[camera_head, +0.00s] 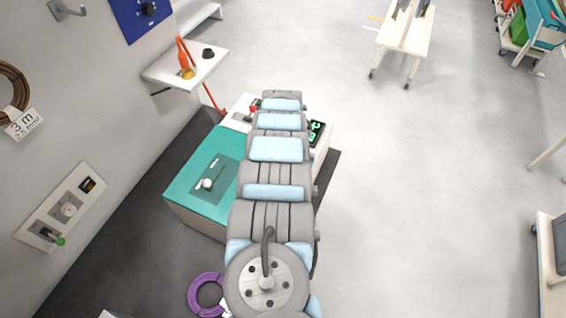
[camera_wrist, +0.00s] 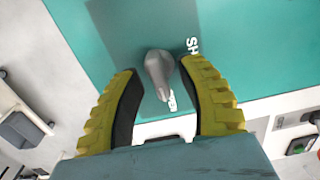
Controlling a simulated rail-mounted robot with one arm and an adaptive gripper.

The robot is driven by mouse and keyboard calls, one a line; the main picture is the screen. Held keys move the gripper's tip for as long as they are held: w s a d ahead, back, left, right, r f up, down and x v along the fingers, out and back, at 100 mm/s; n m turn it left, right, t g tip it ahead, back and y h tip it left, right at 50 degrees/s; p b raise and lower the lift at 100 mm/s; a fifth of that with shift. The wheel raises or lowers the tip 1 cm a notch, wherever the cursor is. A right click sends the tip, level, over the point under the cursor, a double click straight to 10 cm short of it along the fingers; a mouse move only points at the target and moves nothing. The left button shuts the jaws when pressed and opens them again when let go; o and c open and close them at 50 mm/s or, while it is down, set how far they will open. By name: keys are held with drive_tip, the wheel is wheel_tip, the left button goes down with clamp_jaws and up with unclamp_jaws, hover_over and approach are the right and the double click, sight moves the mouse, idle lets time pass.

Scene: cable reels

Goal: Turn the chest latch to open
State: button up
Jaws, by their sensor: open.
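The chest has a teal top (camera_head: 181,184) and stands by the wall, partly hidden behind my arm. A light lever with a round knob (camera_head: 207,183) sits on a darker plate on this top. In the wrist view, a grey teardrop-shaped latch handle (camera_wrist: 158,68) stands on a dark plate on the teal surface (camera_wrist: 240,45), its narrow end pointing down the picture. White letters, partly hidden, lie beside it. My gripper (camera_wrist: 161,72) is open, its yellow-backed fingers on either side of the handle. The head view does not show the gripper.
A wall shelf (camera_head: 208,66) holds an orange item (camera_head: 184,60) behind the chest. A wall panel (camera_head: 62,207) is at the left. A purple ring (camera_head: 205,294) lies beside my arm. A white cart (camera_head: 405,38) stands farther back; the floor to the right is mostly clear.

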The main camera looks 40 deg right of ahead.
drive_tip(key=shift+r, duration=0.15)
wheel_tip(320, 180, up, 12)
idle(0.7)
idle(0.4)
drive_tip(key=shift+a, duration=0.1)
